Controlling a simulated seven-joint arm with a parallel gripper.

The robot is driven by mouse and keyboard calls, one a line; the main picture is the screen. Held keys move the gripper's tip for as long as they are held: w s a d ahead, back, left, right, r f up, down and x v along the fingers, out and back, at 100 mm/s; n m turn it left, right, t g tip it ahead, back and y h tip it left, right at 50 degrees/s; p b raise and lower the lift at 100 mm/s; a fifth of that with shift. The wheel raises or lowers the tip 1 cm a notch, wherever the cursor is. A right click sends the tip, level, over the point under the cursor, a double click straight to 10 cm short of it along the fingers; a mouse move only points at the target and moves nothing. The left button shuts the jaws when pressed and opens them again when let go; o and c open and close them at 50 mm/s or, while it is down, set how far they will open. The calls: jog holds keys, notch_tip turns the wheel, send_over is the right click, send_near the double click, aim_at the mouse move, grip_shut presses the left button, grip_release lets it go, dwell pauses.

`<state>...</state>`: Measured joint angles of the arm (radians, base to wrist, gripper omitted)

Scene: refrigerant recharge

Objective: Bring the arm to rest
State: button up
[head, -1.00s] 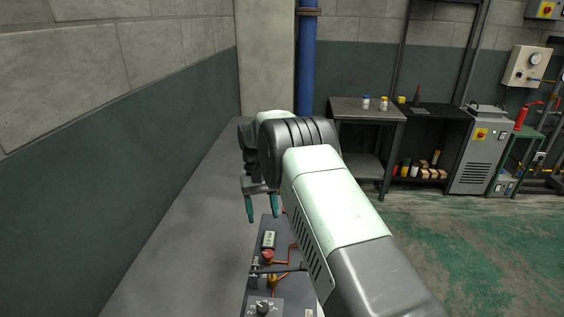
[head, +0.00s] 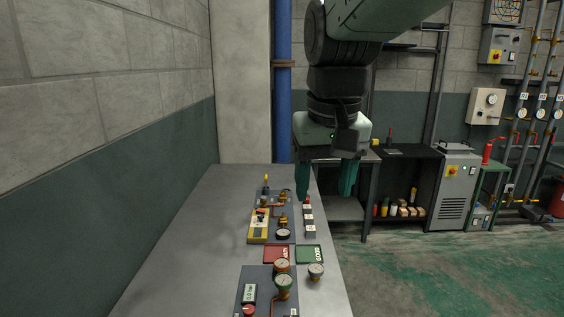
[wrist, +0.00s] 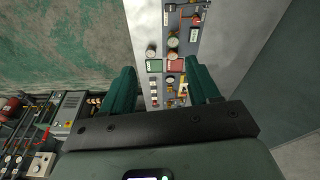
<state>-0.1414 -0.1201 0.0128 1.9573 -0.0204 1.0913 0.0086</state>
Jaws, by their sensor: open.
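My gripper (head: 326,178) hangs in the head view above the right edge of the grey bench (head: 185,245). Its two green fingers point down, stand wide apart and hold nothing. In the wrist view my gripper (wrist: 163,88) shows open, with the bench and its equipment visible far below between the fingers. The fingers are clear of the bench and touch nothing that I can see.
On the bench are a panel with gauges (head: 283,286), a red tray (head: 276,254), a green tray (head: 309,254) and a yellow device (head: 259,226). A blue pipe (head: 283,95) stands behind. A grey cabinet (head: 453,188) is at the right. The left bench is bare.

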jog(key=s+d+f+t, duration=0.1)
jog(key=s+d, duration=0.1)
jog(key=s, duration=0.5)
jog(key=s+d+f+m+t, duration=0.1)
jog(key=s+d+t, duration=0.1)
jog(key=s, duration=0.6)
jog(key=shift+s+d+f, duration=0.15)
jog(key=shift+d+f, duration=0.1)
jog(key=shift+d, duration=0.15)
